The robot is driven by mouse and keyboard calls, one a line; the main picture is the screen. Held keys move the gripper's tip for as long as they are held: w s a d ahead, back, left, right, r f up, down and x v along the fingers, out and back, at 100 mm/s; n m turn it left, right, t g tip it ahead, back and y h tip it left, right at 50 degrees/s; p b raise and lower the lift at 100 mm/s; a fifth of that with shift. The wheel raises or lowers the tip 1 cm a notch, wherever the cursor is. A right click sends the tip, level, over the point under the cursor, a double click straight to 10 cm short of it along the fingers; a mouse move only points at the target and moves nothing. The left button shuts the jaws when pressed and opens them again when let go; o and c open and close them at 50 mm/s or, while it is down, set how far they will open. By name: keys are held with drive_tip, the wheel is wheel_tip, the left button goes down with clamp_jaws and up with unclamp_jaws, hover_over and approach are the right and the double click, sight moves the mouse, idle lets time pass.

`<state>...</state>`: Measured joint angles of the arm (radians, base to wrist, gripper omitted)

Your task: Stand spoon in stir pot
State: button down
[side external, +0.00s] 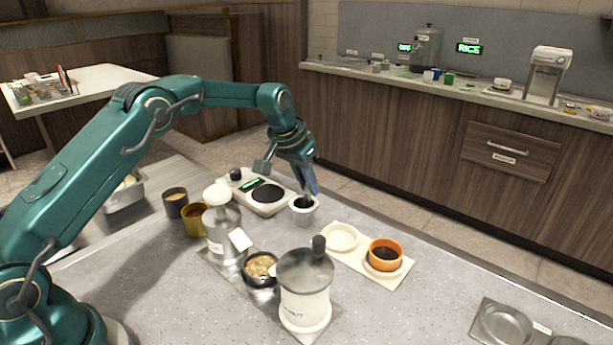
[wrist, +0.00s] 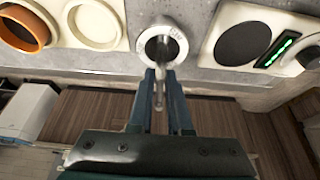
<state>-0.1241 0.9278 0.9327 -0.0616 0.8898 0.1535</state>
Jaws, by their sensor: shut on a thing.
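The stir pot (side external: 303,214) is a small pale cup on the counter, just in front of the hot plate. In the wrist view the pot (wrist: 180,40) shows its lettered white rim and dark opening at top centre. My gripper (side external: 312,190) points down right above the pot. In the wrist view my gripper (wrist: 160,75) is shut on the thin grey spoon (wrist: 159,88). The spoon's far end overlaps the pot's opening; how deep it reaches is hard to tell. In the side view the fingers and pot mostly hide the spoon.
A hot plate (side external: 247,205) stands behind the pot. A pale two-well board (side external: 363,270) with an orange cup (side external: 385,254) lies to the right. Lidded canisters (side external: 305,295), a dark bowl (side external: 261,281) and mugs (side external: 194,219) stand nearby.

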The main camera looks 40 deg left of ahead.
drive_tip(key=shift+f, duration=0.2)
drive_tip(key=c, duration=0.8)
unclamp_jaws()
drive_tip(key=shift+o, duration=0.5)
drive_tip(key=o, duration=0.6)
